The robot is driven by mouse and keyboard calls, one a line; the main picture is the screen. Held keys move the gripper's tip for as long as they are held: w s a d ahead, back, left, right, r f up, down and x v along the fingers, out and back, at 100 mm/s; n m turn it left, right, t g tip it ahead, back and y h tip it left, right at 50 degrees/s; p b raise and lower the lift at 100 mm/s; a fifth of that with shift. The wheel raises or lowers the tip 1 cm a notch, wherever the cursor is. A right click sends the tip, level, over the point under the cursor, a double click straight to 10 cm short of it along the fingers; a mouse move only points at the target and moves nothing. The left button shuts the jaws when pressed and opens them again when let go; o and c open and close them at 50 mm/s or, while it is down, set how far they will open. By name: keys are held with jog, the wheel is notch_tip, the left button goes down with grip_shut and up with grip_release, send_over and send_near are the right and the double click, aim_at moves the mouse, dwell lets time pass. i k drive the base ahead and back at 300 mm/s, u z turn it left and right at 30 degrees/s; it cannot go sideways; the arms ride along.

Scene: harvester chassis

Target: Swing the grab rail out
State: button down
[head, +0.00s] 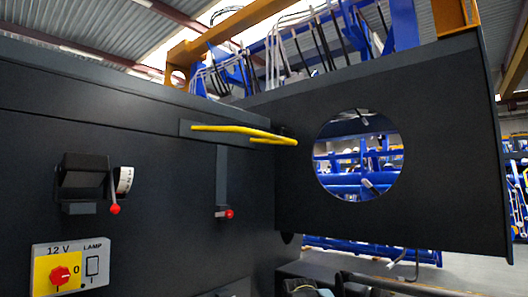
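The yellow grab rail (228,129) is on the dark chassis panel, a little left of the middle of the head view. It is a thin bent bar that runs roughly level in front of a dark mounting plate (186,129). Its right part doubles back at a bend and ends near the corner with the right-hand panel. How far it stands off the panel is hard to tell. My gripper cannot be made out in this view, and nothing is seen touching the rail.
Below the rail hangs a grey lever (222,178) with a red knob. A dark dial switch (84,178) with a red-tipped lever and a 12 V lamp plate (70,268) are at left. The right panel (450,160) has a round opening. Dark parts show at the bottom.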

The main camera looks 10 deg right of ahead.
aim_at(250, 132)
jog(key=u, duration=0.05)
jog(key=k, duration=1.45)
jog(key=z, duration=0.35)
jog(key=i, duration=1)
jog(key=z, duration=0.05)
